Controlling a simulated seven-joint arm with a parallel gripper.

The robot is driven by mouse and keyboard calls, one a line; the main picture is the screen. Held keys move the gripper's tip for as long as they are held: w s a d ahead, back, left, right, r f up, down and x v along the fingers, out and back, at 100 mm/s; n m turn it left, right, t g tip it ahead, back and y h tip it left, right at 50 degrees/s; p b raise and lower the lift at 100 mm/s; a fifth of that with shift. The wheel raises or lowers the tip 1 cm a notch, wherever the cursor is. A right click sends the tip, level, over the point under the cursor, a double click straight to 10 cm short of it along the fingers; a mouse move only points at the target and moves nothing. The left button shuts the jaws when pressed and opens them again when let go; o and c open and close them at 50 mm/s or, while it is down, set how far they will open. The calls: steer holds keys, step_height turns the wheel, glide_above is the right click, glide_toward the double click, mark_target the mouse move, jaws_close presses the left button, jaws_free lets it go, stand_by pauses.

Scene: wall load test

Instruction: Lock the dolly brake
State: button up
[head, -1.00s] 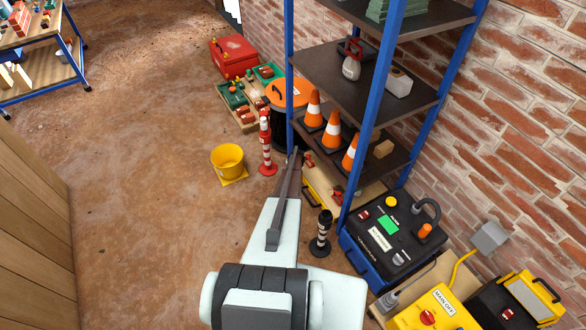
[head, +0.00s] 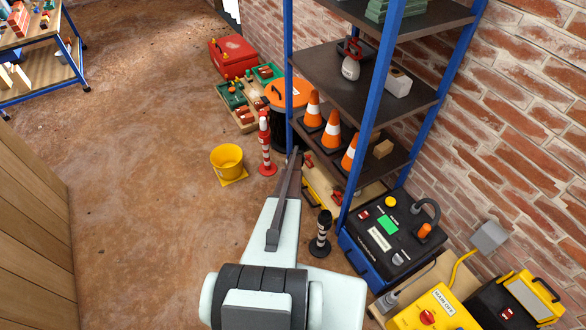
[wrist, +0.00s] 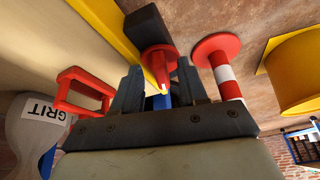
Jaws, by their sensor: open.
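A low dolly with a yellow edge (head: 317,196) sits at the foot of the blue shelf rack, and its yellow edge (wrist: 118,28) also crosses the wrist view. A red part with a round flange, likely the brake (wrist: 158,60), stands beside that edge next to a dark block (wrist: 147,24). My gripper (wrist: 160,72) is open, with its fingertips on either side of the red part. I cannot tell whether they touch it. In the head view my gripper (head: 296,153) reaches down beside the rack, and its arm partly hides the dolly.
A red-and-white post (head: 265,145) and a yellow bucket (head: 227,158) stand left of my gripper. The blue rack (head: 364,110) is close on the right. A red frame (wrist: 82,92) shows left of the fingers. Floor at left is clear.

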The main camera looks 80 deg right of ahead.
steer(key=shift+w+m, duration=0.1)
steer(key=shift+m, duration=0.4)
